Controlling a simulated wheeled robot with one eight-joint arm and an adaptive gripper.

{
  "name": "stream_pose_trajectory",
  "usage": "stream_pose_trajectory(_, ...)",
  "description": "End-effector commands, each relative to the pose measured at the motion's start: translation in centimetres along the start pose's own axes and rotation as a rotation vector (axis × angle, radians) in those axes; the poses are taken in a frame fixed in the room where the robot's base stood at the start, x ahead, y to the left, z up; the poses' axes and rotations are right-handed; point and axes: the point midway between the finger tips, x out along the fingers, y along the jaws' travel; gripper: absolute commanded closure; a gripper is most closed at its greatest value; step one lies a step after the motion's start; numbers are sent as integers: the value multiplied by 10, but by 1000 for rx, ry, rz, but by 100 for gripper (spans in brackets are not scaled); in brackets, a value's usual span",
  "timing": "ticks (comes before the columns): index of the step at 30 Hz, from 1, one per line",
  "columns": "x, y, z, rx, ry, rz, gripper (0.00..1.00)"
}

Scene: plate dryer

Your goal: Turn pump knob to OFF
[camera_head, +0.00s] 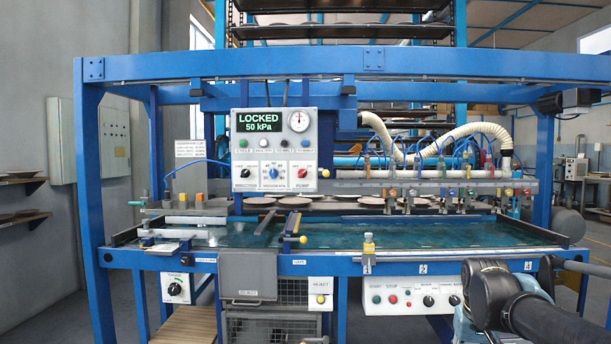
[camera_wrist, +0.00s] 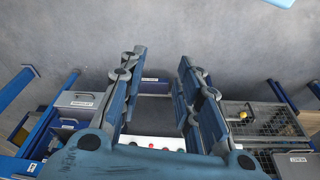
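The pump knob (camera_head: 303,172) is a small red knob on a white plate labelled PUMP, at the lower right of the upright control panel (camera_head: 272,122) in the head view. Its exact pointer direction is too small to read. The panel's green display (camera_head: 258,122) reads "LOCKED 50 kPa". My gripper (camera_wrist: 162,60) is open and empty in the wrist view, its two blue-grey fingers apart. My dark arm shows at the lower right of the head view, well to the right of and below the panel. The pump knob is not visible in the wrist view.
Beside the pump knob are a blue-marked knob (camera_head: 274,172) and a black knob (camera_head: 245,173). A round gauge (camera_head: 299,121) sits above. A blue frame (camera_head: 95,200) surrounds the wet table (camera_head: 420,234). A lower button box (camera_head: 412,300) stands near my arm.

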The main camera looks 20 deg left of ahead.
Motion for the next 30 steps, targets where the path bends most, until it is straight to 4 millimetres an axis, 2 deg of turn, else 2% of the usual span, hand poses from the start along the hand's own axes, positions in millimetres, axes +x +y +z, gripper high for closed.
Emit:
stream_pose_trajectory(5,-36,-4,-61,65,108,51,69)
stream_pose_trajectory(8,-65,-13,-110,118,210,71,69)
stream_pose_trajectory(12,-109,-41,-178,186,362,56,69)
stream_pose_trajectory(14,-129,-57,-206,212,427,35,69)
stream_pose_trajectory(17,-164,-92,-249,250,531,-21,69)
stream_pose_trajectory(21,-215,-153,-301,294,660,-142,69)
stream_pose_trajectory(23,-238,-183,-319,308,707,-205,69)
stream_pose_trajectory(27,-292,-260,-351,332,788,-382,69)
stream_pose_trajectory(30,-328,-315,-362,342,817,-511,69)
